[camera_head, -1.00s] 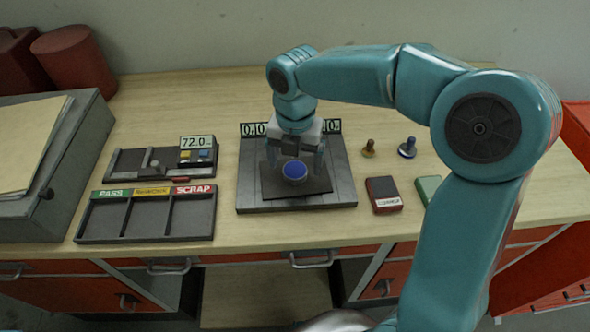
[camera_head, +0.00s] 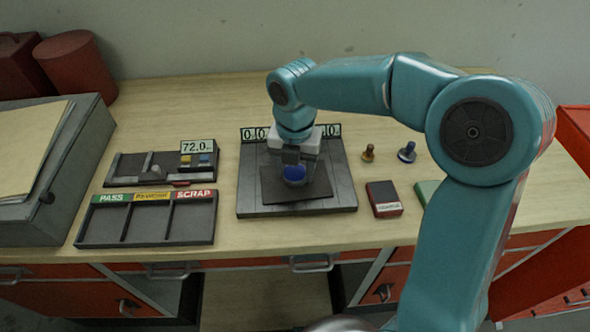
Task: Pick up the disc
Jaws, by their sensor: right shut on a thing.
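The disc (camera_head: 294,174) is round and blue-topped, at the middle of the dark square plate (camera_head: 268,188) on the grey platform. My right gripper (camera_head: 294,168) points down over the plate and is shut on the disc. The gripper hides part of the disc, and I cannot tell whether the disc is still touching the plate. My left gripper does not show.
A three-part tray (camera_head: 147,219) labelled PASS, a yellow label and SCRAP stands at left. Behind it is a device reading 72.0 (camera_head: 198,147). Two small knobbed pieces (camera_head: 407,152) and a dark red block (camera_head: 384,198) lie right. Bare bench lies behind.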

